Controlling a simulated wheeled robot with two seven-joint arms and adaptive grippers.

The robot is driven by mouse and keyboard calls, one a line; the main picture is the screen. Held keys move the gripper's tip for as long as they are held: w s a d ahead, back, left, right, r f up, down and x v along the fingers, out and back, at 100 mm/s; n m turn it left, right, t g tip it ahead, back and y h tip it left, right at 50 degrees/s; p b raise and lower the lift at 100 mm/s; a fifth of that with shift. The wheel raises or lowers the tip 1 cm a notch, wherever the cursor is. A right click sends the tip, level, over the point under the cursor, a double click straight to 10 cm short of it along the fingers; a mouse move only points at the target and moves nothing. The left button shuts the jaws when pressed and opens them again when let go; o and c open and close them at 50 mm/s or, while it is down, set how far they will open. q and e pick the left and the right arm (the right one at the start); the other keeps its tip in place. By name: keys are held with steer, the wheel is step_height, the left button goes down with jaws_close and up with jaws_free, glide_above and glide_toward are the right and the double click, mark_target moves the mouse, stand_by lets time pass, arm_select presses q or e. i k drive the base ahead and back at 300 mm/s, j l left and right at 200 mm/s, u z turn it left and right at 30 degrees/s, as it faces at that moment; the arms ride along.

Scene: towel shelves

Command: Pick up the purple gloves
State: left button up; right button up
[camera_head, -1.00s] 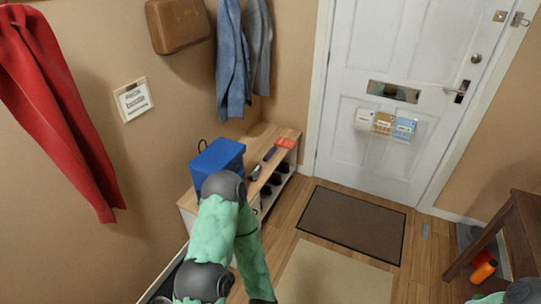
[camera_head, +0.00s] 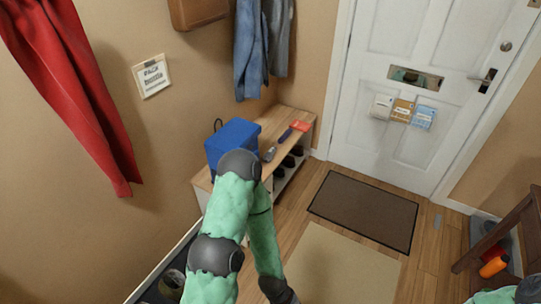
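I cannot make out any purple gloves in the head view. My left arm, green with dark joints, reaches up from the bottom centre and bends down again in front of the bench. Its far end runs to the bottom edge, and the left gripper is out of the picture. Only a small piece of my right arm shows at the bottom right corner; the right gripper is not in view.
A wooden bench (camera_head: 204,184) stands against the wall, with a blue box (camera_head: 232,140), small tools and a red item (camera_head: 300,126) on top. A brown mat (camera_head: 362,209) and a beige rug (camera_head: 335,268) lie on the floor. A dark stool (camera_head: 505,235) is at right.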

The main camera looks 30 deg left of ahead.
mark_target(289, 132)
steer(key=u, duration=0.3)
steer(key=i+u, duration=0.2)
steer(key=u, duration=0.2)
steer(key=i+l+u, duration=0.1)
steer(key=u, duration=0.3)
steer(key=i+l+u, duration=0.2)
steer(key=u, duration=0.2)
steer(key=i+l+u, duration=0.25)
steer(key=u, duration=0.15)
steer(key=i+l, duration=0.2)
steer(key=l, duration=0.15)
steer(key=i+l+u, duration=0.1)
steer(key=l, duration=0.25)
steer(key=i+l+u, duration=0.1)
steer(key=i+l, duration=0.35)
steer(key=l, duration=0.3)
steer(key=i+l+u, duration=0.1)
steer(key=l, duration=0.3)
steer(key=i+l, duration=0.25)
steer(key=l, duration=0.15)
steer(key=i+l+u, duration=0.15)
steer(key=l, duration=0.25)
